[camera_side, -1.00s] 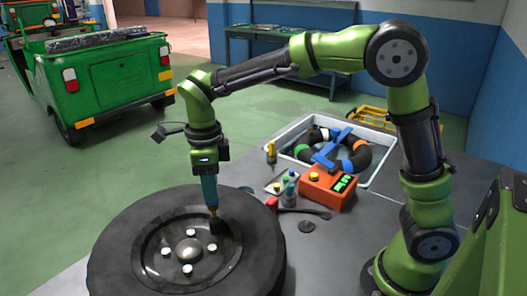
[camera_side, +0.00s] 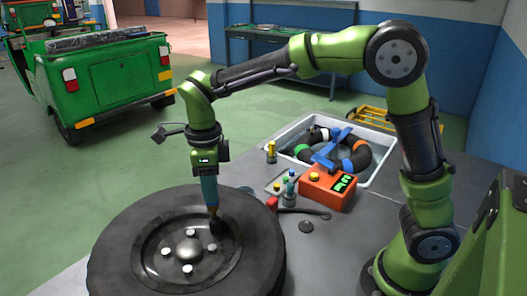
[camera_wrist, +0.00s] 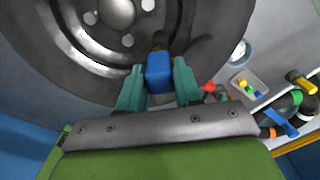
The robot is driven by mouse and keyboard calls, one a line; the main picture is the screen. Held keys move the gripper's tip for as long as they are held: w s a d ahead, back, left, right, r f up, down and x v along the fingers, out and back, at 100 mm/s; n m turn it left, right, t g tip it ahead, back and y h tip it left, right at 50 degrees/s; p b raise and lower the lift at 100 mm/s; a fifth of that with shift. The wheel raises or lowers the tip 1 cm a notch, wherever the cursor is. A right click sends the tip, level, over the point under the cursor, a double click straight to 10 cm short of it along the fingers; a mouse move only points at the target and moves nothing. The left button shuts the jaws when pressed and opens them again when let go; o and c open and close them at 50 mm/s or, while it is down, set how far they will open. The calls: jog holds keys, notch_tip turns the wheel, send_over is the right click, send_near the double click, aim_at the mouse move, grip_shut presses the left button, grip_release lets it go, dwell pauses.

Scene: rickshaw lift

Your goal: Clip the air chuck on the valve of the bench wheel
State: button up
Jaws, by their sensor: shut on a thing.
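The bench wheel (camera_side: 110,255) lies flat at the front left, a black tyre around a dark rim with several bright nuts. The wheel fills the upper part of the wrist view (camera_wrist: 40,60). My gripper (camera_side: 210,203) points down over the right part of the rim. In the wrist view, its teal fingers (camera_wrist: 158,68) are shut on the blue body of the air chuck (camera_wrist: 158,76). The chuck's dark, brassy end (camera_side: 213,224) is at the rim, near the tyre's inner edge. The valve is hidden, so I cannot tell whether the chuck is on it.
An orange box (camera_side: 325,190) with a green display stands right of the wheel. A white tray (camera_side: 380,178) behind holds a dark ring with coloured bands and a blue piece. Small bottles stand between.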

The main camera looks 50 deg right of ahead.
jog(key=shift+f, duration=1.05)
dwell(0.4)
jog(key=shift+r, duration=0.25)
dwell(0.4)
jog(key=shift+r, duration=1.1)
jog(key=shift+f, duration=1.35)
dwell(1.6)
jog(key=o, duration=1.3)
jog(key=shift+o, duration=0.2)
jog(key=shift+r, duration=0.1)
jog(key=shift+r, duration=3.45)
